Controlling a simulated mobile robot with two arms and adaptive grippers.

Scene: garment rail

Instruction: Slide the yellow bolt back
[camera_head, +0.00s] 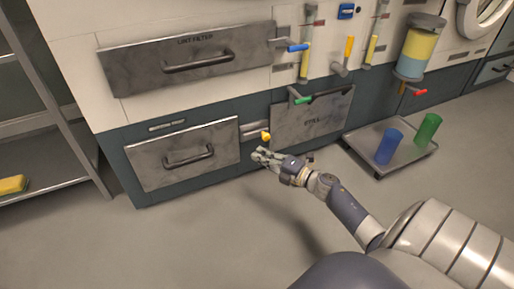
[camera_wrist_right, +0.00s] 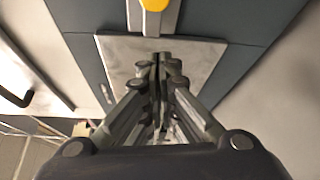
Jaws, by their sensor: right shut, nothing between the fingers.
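The yellow bolt knob (camera_head: 265,136) sits on a grey metal slide at the right edge of the lower left drawer (camera_head: 150,166), beside the panel marked STILL (camera_head: 318,120). The knob also shows at the top edge of the right wrist view (camera_wrist_right: 154,4), on its grey bar. My right gripper (camera_head: 259,155) is shut and empty, just below and in front of the knob, apart from it in the head view. In the right wrist view its closed fingers (camera_wrist_right: 160,62) point toward the knob, with a gap between them. My left gripper is not in view.
Above are the lint filter drawer (camera_head: 125,72), a blue handle (camera_head: 298,47) and a green handle (camera_head: 303,100). A low tray (camera_head: 382,170) with a blue cup (camera_head: 389,147) and a green cup (camera_head: 428,128) stands to the right. Floor in front is clear.

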